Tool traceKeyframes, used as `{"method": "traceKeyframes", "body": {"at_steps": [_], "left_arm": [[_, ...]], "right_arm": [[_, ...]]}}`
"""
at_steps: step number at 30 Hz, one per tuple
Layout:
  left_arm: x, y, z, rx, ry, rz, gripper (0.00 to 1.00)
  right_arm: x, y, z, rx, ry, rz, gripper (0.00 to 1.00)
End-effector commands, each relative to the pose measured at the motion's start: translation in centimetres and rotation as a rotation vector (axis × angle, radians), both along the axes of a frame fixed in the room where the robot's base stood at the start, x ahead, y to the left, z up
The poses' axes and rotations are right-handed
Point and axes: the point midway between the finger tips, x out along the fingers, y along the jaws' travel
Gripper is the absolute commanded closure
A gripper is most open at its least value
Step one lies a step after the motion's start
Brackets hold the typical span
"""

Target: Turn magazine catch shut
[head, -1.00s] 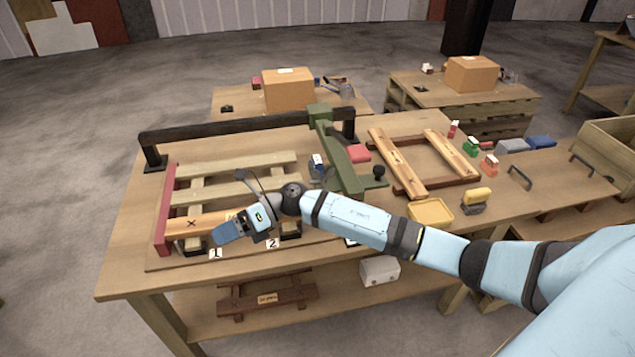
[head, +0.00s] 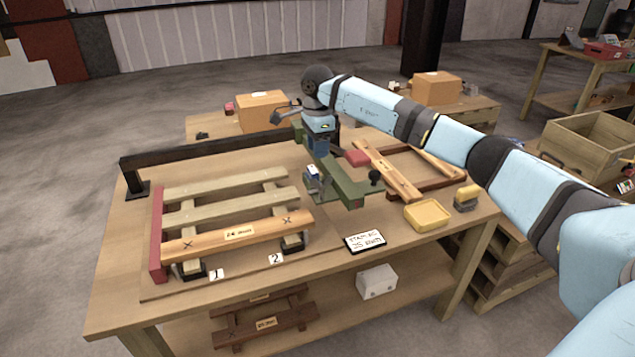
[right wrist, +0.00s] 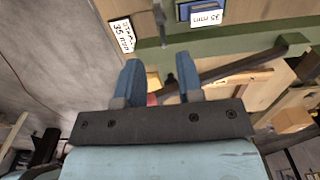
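I cannot pick out the catch itself. My right gripper (head: 318,150) hangs over the far part of the green tool. In the right wrist view its blue fingers (right wrist: 158,80) are apart with nothing held. My left gripper is out of view.
The wooden slatted frame (head: 235,235) fills the left of the table. A black rail (head: 215,146) runs behind it. The front edge is mostly clear.

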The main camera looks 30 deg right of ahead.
Motion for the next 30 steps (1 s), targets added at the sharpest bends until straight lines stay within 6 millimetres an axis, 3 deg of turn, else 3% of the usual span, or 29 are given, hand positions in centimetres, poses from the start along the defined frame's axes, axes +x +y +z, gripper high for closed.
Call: {"method": "traceKeyframes", "body": {"at_steps": [9,15,28,29,30], "left_arm": [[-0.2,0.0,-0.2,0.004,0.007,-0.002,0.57],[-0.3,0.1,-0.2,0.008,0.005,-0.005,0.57],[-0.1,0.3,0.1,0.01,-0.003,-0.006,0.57],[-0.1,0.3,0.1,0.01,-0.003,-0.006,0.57],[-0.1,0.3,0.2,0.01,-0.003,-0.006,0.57]], "right_arm": [[0.0,0.1,-6.9,0.004,0.003,-0.001,0.66],[0.0,0.1,-9.8,0.005,0.002,0.001,0.66],[0.0,0.1,-10.9,0.004,-0.001,0.0,0.66],[0.0,0.1,-10.9,0.004,-0.001,0.0,0.68],[0.0,0.1,-10.9,0.004,-0.001,0.0,0.77]]}}
